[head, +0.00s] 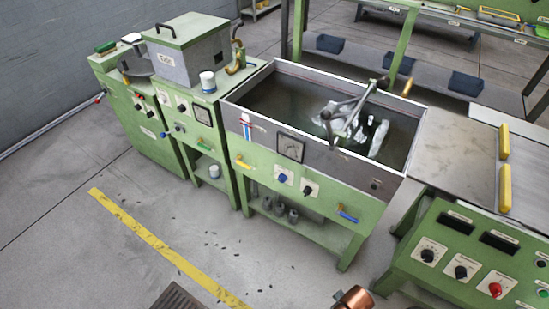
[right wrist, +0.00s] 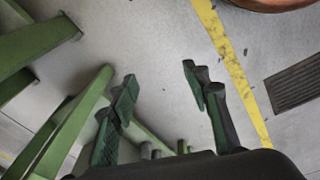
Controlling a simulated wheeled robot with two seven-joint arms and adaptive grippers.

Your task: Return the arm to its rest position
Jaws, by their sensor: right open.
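My right gripper (right wrist: 160,82) shows in the right wrist view with its two dark green-padded fingers spread apart. It is open and empty, with bare grey floor seen between and beyond the fingertips. Green machine legs and bars (right wrist: 62,125) stand to the left of the fingers in that view; how far they are from the fingers I cannot tell. Neither gripper shows in the head view. My left gripper is in no view.
A green machine with an open water trough (head: 290,100) stands in the middle of the head view. Floor with a yellow line (head: 150,238) is open at lower left; a dark grate (right wrist: 295,85) lies right.

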